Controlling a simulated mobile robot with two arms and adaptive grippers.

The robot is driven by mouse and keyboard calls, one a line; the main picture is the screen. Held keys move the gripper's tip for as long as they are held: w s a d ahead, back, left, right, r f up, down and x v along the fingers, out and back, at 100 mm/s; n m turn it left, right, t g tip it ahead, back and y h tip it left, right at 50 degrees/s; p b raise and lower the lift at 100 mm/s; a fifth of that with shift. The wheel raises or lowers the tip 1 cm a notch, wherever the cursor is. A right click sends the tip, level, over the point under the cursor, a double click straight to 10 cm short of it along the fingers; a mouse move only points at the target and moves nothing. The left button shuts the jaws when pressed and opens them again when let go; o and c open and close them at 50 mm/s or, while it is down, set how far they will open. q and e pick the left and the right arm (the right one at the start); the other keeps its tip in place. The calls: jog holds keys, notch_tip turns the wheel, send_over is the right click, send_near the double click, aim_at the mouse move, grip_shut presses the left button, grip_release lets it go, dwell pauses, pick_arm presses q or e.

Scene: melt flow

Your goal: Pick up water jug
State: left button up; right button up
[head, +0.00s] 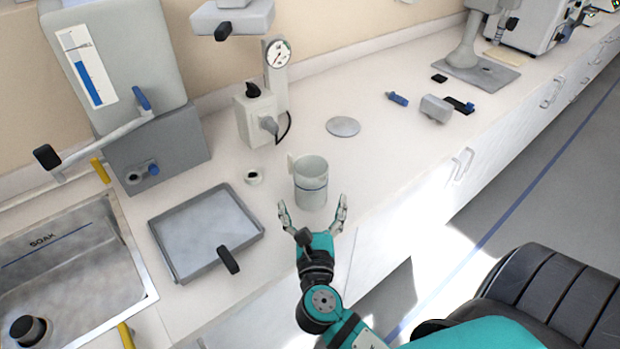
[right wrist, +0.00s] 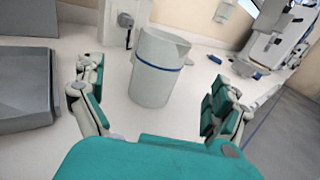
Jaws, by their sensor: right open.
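The water jug (head: 311,181) is a pale grey-green cup-like vessel with a blue band and a handle on its left in the head view. It stands upright on the white counter. My right gripper (head: 313,214) is open just in front of the jug, on the near side. In the right wrist view the jug (right wrist: 157,68) stands beyond and between the spread fingers of the gripper (right wrist: 155,100). I see no contact between fingers and jug. My left gripper is not in view.
A grey tray (head: 159,232) with a black-handled item lies left of the jug. A small ring-shaped piece (head: 253,176) and a flat disc (head: 343,127) lie nearby. A gauge device (head: 257,115) stands behind. A metal sink (head: 130,262) is at far left.

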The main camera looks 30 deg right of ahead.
aim_at(311, 188)
jog(key=x, duration=0.4)
jog(key=shift+w+d+p, duration=0.1)
jog(key=shift+w+p, duration=0.15)
jog(key=shift+p, duration=0.05)
jog(key=p+x, duration=0.1)
jog(key=x, duration=0.4)
jog(key=shift+w+d+r, duration=0.1)
jog(key=shift+d+r, duration=0.05)
jog(key=c, duration=1.3)
